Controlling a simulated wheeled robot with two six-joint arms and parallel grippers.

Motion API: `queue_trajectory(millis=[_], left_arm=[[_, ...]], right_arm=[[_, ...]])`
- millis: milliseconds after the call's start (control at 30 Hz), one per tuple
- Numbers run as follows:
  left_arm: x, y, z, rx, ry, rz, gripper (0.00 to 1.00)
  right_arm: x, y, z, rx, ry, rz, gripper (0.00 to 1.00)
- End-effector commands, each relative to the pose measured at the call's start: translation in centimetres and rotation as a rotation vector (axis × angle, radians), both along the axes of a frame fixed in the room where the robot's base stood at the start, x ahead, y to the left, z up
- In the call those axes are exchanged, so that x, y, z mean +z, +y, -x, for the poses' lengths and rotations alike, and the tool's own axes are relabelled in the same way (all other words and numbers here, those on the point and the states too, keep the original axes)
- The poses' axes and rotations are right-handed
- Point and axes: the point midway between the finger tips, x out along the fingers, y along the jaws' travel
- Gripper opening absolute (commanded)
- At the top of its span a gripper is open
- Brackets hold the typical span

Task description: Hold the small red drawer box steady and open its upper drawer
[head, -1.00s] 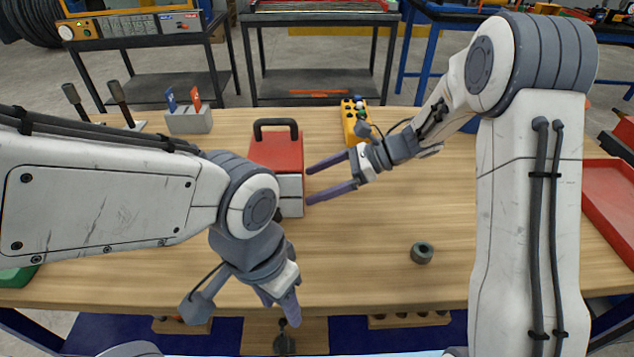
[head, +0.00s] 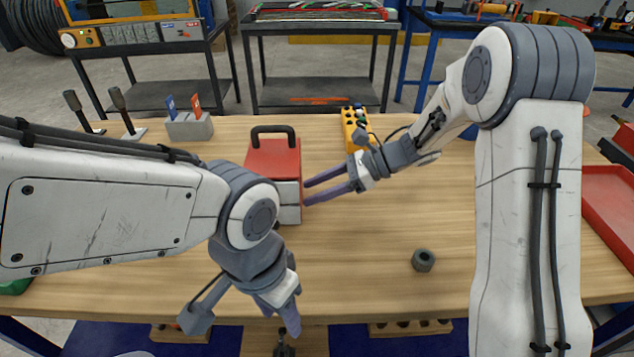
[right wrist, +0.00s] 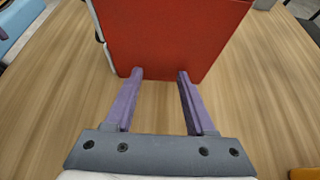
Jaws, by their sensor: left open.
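The small red drawer box (head: 272,157) stands on the wooden bench with a dark carry handle on top. Its pale upper drawer (head: 289,191) faces me above a second pale front; my left arm hides their left part. My right gripper (head: 305,194) is open and empty, fingers pointing at the box's right side, tips very close to it. In the right wrist view, the spread fingertips (right wrist: 160,74) are at the lower edge of the red side wall (right wrist: 170,35); contact cannot be told. My left gripper (head: 290,322) is open and empty near the bench's front edge, away from the box.
A grey nut-like part (head: 423,260) lies on the bench at right. A yellow block with holes (head: 352,128) and a grey holder (head: 190,127) stand farther back. A red tray (head: 611,205) is at the right edge. The middle front of the bench (head: 360,260) is clear.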

Motion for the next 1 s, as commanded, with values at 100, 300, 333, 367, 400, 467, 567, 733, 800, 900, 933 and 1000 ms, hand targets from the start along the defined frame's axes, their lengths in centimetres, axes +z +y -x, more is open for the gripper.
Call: queue_trajectory(millis=[100, 300, 333, 367, 400, 467, 567, 733, 800, 900, 933, 1000], left_arm=[[0.0, 0.0, 0.0, 0.000, 0.000, 0.000, 0.50], [0.0, 0.0, 0.0, 0.000, 0.000, 0.000, 0.54], [0.1, 0.0, 0.0, 0.000, 0.000, 0.000, 0.54], [0.2, 0.0, 0.0, 0.000, 0.000, 0.000, 0.54], [0.5, 0.0, 0.0, 0.000, 0.000, 0.000, 0.54], [1.2, 0.0, 0.0, 0.000, 0.000, 0.000, 0.54], [3.0, 0.0, 0.0, 0.000, 0.000, 0.000, 0.54], [5.7, 0.0, 0.0, 0.000, 0.000, 0.000, 0.54], [6.5, 0.0, 0.0, 0.000, 0.000, 0.000, 0.54], [7.4, 0.0, 0.0, 0.000, 0.000, 0.000, 0.54], [7.7, 0.0, 0.0, 0.000, 0.000, 0.000, 0.54], [7.9, 0.0, 0.0, 0.000, 0.000, 0.000, 0.54]], right_arm=[[0.0, 0.0, 0.0, -0.001, 0.000, 0.000, 1.00], [0.0, 0.0, 0.0, -0.001, 0.000, 0.000, 1.00], [0.1, 0.0, 0.0, -0.001, 0.000, 0.000, 1.00], [0.2, 0.0, 0.0, 0.000, -0.001, 0.000, 1.00], [0.5, 0.0, 0.0, 0.000, -0.001, 0.000, 1.00], [1.2, 0.0, 0.0, 0.000, -0.001, 0.000, 1.00], [3.0, 0.0, 0.0, 0.000, -0.001, 0.000, 1.00], [5.7, 0.0, 0.0, -0.001, 0.000, 0.000, 1.00], [6.6, 0.0, 0.0, -0.001, 0.000, 0.000, 1.00], [7.4, 0.0, 0.0, -0.001, 0.000, 0.000, 1.00], [7.8, 0.0, 0.0, -0.001, 0.000, 0.000, 1.00], [7.9, 0.0, 0.0, -0.001, 0.000, 0.000, 1.00]])
